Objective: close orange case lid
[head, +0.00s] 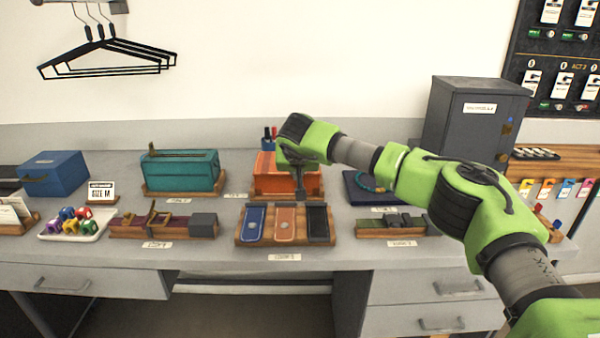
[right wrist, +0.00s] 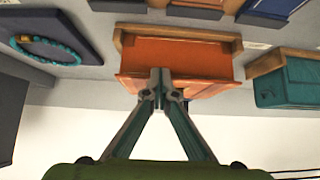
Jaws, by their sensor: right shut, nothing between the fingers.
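The orange case (head: 268,183) sits on a wooden stand at the middle of the counter, behind the row of coloured straps. My right gripper (head: 299,190) reaches in from the right and hides part of the case. In the right wrist view the case (right wrist: 180,55) appears upside down, and my shut, empty right fingertips (right wrist: 160,92) overlap its edge. I cannot tell whether they touch it. How far the lid stands open is not clear, since my gripper covers part of it. My left gripper is out of view.
A teal case (head: 180,171) stands to the left. A tray of blue, tan and black straps (head: 285,224) lies in front. A dark pad with a turquoise necklace (head: 370,186) is to the right. A grey cabinet (head: 470,122) stands at the back right.

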